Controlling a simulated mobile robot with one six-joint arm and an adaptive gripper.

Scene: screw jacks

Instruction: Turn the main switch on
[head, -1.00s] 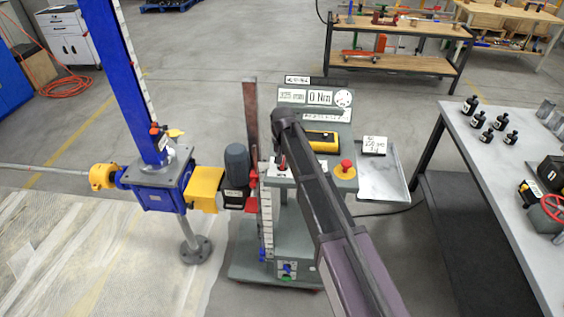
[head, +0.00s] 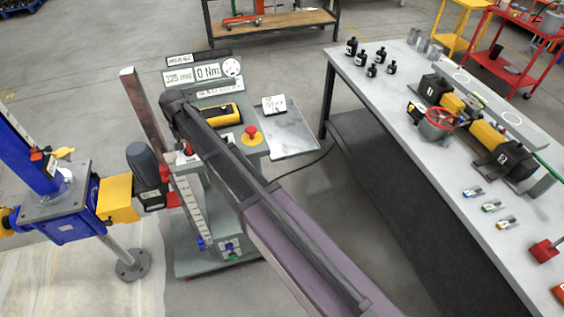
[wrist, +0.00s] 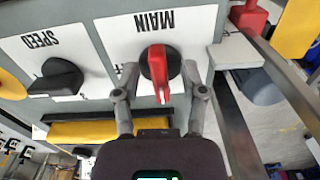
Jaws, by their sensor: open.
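The main switch (wrist: 160,68) has a red handle on a round black base, on a white plate marked MAIN that appears upside down in the wrist view. Its handle runs roughly up and down in that picture. My gripper (wrist: 160,88) is open, with one finger on each side of the red handle and gaps visible on both sides. Whether its tips touch the plate cannot be told. In the head view my arm covers much of the grey console (head: 215,222), and the gripper is not clearly visible.
A black SPEED knob (wrist: 58,77) sits left of the switch in the wrist view. The head view shows a red emergency button (head: 251,132), a yellow box (head: 222,115), a blue screw jack (head: 66,205) at left and a workbench (head: 440,170) at right.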

